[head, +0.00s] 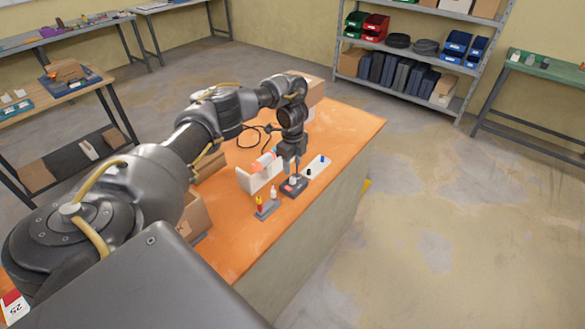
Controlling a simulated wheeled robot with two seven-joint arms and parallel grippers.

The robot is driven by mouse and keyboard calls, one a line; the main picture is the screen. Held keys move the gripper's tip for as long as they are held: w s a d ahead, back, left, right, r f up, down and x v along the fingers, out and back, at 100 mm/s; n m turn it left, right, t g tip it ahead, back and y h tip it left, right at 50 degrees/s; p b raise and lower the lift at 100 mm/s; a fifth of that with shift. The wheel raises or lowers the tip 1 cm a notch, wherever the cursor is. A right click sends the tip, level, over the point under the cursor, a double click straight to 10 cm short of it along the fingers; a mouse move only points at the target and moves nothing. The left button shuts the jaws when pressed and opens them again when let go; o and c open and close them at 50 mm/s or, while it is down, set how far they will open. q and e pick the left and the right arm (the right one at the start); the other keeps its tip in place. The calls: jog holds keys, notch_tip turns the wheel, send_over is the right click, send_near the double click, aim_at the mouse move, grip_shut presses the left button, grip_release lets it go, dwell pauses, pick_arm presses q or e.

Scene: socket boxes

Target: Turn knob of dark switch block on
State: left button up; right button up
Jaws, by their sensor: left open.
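The dark switch block (295,189) sits on the orange worktop near its front edge, with a red part and a light part on its top. My left gripper (291,173) points down directly over the block, with its fingertips close to the block's top. The gripper is open. Its fingers partly cover the block, and I cannot tell whether they touch the knob or which way the knob is turned. My right gripper is not in this view.
A white block (318,166) with dark and blue knobs lies just right of the dark block. A white holder (252,181) and a grey base with small bottles (266,208) stand to the left. Cardboard boxes (194,214) and a black cable (247,137) lie around. The right worktop (345,130) is clear.

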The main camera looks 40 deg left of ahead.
aim_at(292, 178)
pick_arm(q)
notch_tip(292, 178, up, 5)
jog(key=shift+f+p, duration=0.1)
jog(key=shift+p, duration=0.3)
